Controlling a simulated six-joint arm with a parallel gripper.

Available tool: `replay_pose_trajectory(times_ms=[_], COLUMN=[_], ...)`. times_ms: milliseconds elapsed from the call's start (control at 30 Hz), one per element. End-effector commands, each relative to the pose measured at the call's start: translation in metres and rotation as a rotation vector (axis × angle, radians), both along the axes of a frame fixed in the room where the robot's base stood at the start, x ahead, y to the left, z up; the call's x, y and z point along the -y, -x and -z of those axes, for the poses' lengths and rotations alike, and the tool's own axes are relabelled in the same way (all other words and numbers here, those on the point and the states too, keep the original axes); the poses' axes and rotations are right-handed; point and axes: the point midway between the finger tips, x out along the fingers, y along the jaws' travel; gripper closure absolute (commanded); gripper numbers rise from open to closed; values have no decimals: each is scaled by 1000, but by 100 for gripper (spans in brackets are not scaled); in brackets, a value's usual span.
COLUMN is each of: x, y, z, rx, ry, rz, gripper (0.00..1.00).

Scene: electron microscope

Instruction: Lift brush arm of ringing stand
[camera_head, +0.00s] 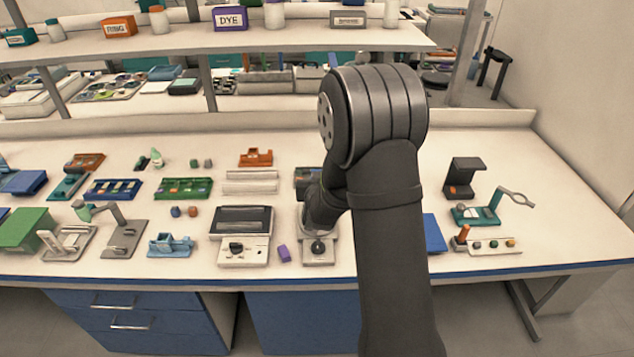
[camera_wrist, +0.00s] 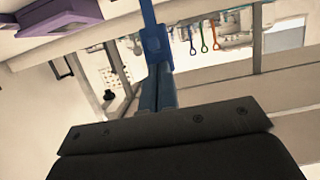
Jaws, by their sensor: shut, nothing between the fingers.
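I cannot tell for sure which stand is the ringing stand. In the head view, a grey stand with a raised arm and green head (camera_head: 113,224) is at the left of the bench. A teal stand with a loop on its arm (camera_head: 487,209) is at the right. No stand shows in the wrist view.
A grey-and-white device with a dark panel (camera_head: 243,235) and a small purple block (camera_head: 284,254) are left of my wrist. A blue block (camera_head: 434,234) is to the right. A shelf (camera_head: 290,41) with labelled boxes runs above the bench's rear.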

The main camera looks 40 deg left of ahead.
Motion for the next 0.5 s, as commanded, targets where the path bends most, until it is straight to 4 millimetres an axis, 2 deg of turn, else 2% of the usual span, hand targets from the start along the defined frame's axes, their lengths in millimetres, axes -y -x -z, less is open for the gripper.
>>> replay_pose_trajectory(times_ms=[233,500], x=[-1,-14], y=[-1,-15], z=[0,-3], rx=[-1,0], ry=[-1,-1], rz=[0,1], gripper=[100,100])
